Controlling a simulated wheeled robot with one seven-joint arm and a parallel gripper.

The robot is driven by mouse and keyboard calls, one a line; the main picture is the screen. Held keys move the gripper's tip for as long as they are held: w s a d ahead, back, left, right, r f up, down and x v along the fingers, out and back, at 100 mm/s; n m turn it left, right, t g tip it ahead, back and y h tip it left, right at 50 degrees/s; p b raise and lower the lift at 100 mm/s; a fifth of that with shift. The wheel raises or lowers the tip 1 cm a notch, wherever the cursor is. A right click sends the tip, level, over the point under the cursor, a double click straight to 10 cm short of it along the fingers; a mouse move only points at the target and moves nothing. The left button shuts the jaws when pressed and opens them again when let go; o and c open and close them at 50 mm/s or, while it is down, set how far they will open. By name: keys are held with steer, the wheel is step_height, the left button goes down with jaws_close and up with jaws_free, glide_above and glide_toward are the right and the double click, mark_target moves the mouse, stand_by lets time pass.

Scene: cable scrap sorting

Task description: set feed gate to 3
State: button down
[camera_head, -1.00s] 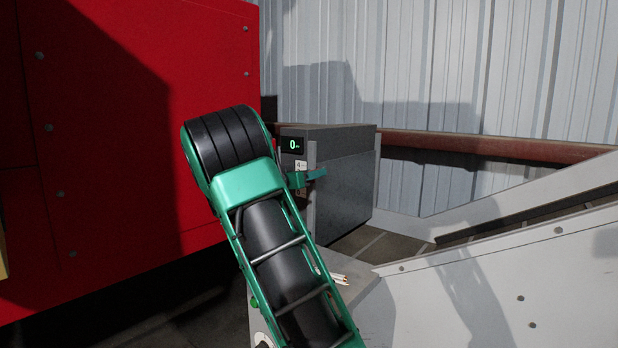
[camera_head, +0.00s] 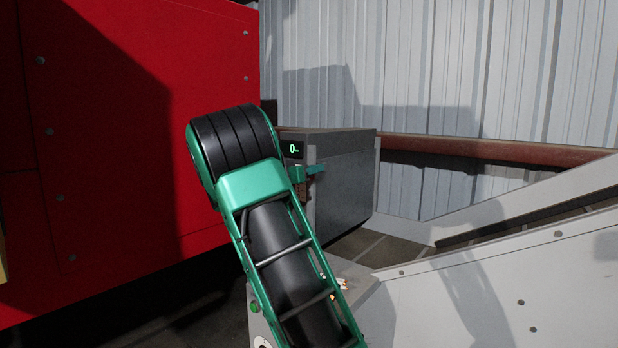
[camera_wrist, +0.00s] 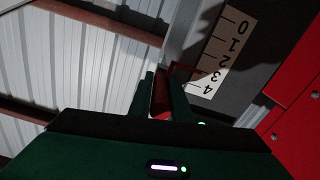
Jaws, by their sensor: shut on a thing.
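The feed gate's scale plate (camera_wrist: 218,52), marked 0 to 4, shows in the wrist view at upper right. A thin red pointer (camera_wrist: 186,67) reaches its edge near the 3 mark; I cannot tell whether it is exactly on the line. My gripper (camera_wrist: 162,92) is shut on the red gate handle (camera_wrist: 160,100), which shows between the two dark green fingers.
A large red machine (camera_head: 130,130) fills the left side. A pale metal chute (camera_head: 500,275) slopes at the right. A rusty rail (camera_head: 480,148) runs along the corrugated wall behind the box.

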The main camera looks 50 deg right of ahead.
steer(key=c, duration=1.6)
jaws_free()
steer(key=shift+w+f, duration=0.15)
steer(key=shift+c, duration=0.2)
steer(key=shift+a, duration=0.15)
steer(key=a, duration=1)
steer(key=shift+s+a, duration=0.3)
steer(key=shift+s, duration=0.05)
steer(key=shift+f, duration=0.1)
